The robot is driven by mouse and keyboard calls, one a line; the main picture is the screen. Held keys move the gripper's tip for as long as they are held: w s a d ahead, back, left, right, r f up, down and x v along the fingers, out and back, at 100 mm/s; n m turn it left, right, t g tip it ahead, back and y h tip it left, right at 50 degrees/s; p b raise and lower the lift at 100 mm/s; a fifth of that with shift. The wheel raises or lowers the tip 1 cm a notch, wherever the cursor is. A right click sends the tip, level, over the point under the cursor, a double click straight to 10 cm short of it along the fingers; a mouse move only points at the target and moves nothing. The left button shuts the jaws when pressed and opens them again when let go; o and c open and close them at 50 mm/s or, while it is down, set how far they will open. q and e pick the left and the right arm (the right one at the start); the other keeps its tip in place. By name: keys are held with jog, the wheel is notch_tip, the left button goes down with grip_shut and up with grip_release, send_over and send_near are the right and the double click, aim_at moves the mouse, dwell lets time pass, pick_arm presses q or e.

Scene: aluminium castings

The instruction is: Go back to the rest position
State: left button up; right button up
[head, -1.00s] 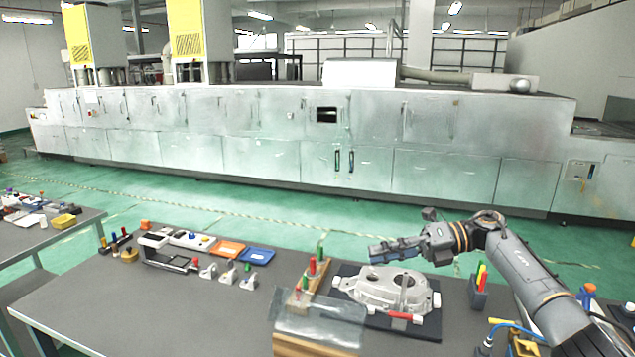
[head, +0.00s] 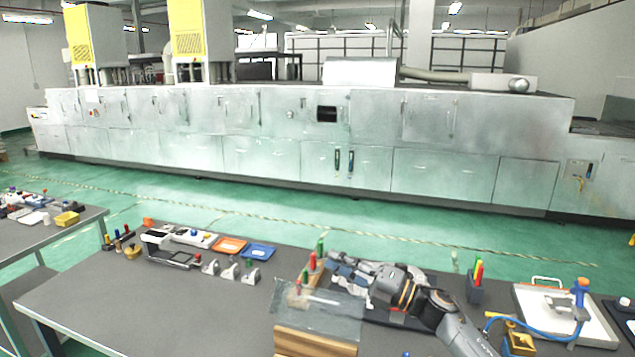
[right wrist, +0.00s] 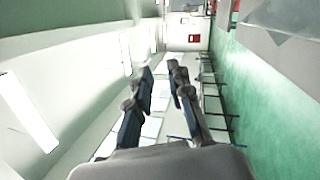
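My left gripper is not in view.
A wooden stand with red and green handled tools (head: 312,262) and a clear sheet (head: 322,308) are close to the right gripper. The table's left front is clear.

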jog(key=s+d+f+m+t+h, duration=0.3)
jog(key=s+d+f+m+h, duration=0.35)
jog(key=f+m+h, duration=0.5)
jog(key=s+d+f+m+t+h, duration=0.2)
jog(key=s+d+f+m+h, duration=0.5)
jog(key=m, duration=0.8)
jog(key=s+d+f+m+g, duration=0.1)
jog(key=s+f+m+g, duration=0.15)
jog(key=s, duration=0.75)
jog(key=s+d+f+m+g, duration=0.1)
jog(key=s+f+g, duration=0.25)
jog(key=s, duration=0.55)
jog(key=s+d+f+m+g, duration=0.1)
jog(key=s+f+g, duration=0.25)
jog(key=s, duration=0.65)
notch_tip(320, 180, down, 35)
jog(key=s+g+b, duration=0.2)
jog(key=b, duration=0.8)
jog(key=s+d+f+b, duration=0.1)
jog(key=s+f+b, duration=0.2)
jog(key=s+f, duration=0.5)
jog(key=s+d+f+g+b, duration=0.1)
jog(key=s+f+b, duration=0.3)
jog(key=f, duration=1.2)
jog(key=s, duration=0.4)
jog(key=shift+s+d+f+b, duration=0.15)
jog(key=shift+s+d+b, duration=0.05)
jog(key=shift+s+b, duration=0.1)
